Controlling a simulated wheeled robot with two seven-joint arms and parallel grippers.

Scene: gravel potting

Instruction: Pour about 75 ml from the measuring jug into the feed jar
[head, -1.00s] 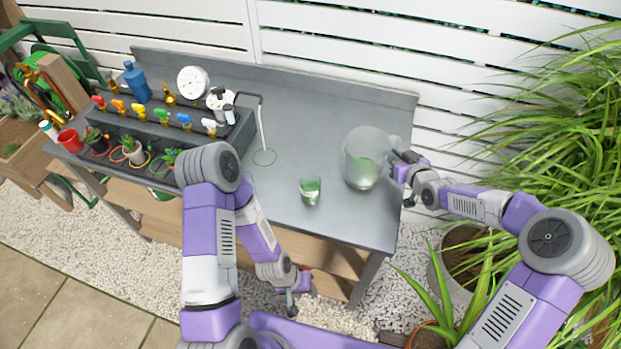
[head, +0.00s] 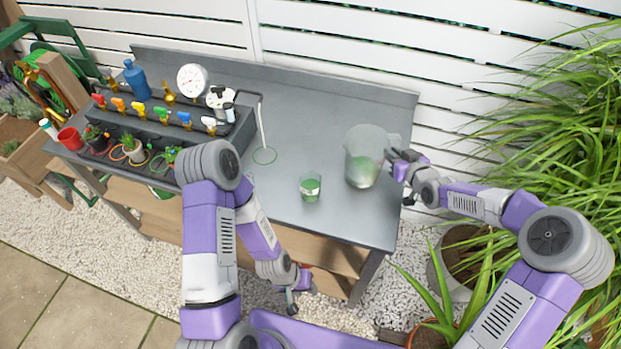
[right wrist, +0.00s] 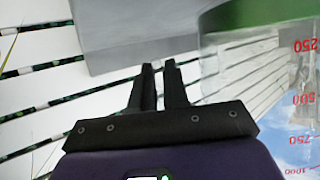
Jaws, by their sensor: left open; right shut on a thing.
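The clear measuring jug (head: 359,143) holds green liquid and is at the right end of the bench, right of the small jar. My right gripper (head: 398,160) is shut on its handle side; the exact grip is hard to see. The right wrist view shows the jug's wall (right wrist: 255,75) with red volume marks, beside the close-set fingers (right wrist: 160,68). The small clear feed jar (head: 311,187) stands upright near the bench's front edge with green liquid inside; its level cannot be read. My left gripper (head: 292,298) is open and empty, low in front of the bench.
The grey bench (head: 330,110) is clear behind the jar. A row of coloured taps (head: 160,116), a dial (head: 192,81), a blue bottle (head: 137,82) and a thin spout (head: 262,122) occupy its left. Grassy plants (head: 560,130) crowd the right.

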